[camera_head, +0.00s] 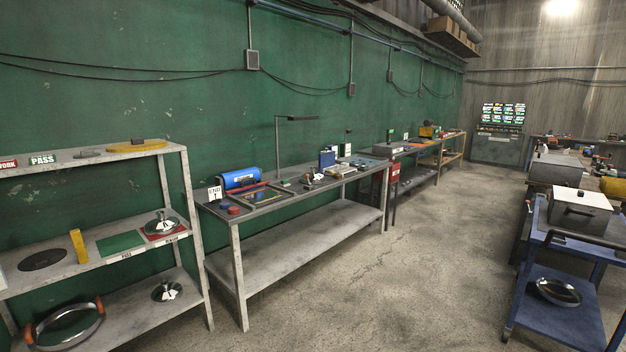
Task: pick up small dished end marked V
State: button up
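One small round metal dished end (160,226) with a white label sits on the red mat on the middle shelf of the left rack. A second one (166,292) with a white label lies on the bottom shelf below it. The letters on both are too small to read, so I cannot tell which is marked V. A shiny round metal dish (558,292) lies on the lower shelf of the blue cart at the right; I see no mark on it. My gripper is not in view.
The grey rack (186,190) also holds a green mat (120,243), a yellow block (78,245) and a large ring with orange grips (64,326). A long workbench (237,228) with tools stands beside it. The blue cart (545,315) stands right. The concrete floor (420,260) between is clear.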

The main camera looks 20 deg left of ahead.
aim_at(314, 177)
jog(key=i, duration=2.9)
jog(key=u, duration=0.4)
jog(key=i, duration=1.95)
jog(key=u, duration=1.25)
jog(key=i, duration=1.1)
jog(key=u, duration=1)
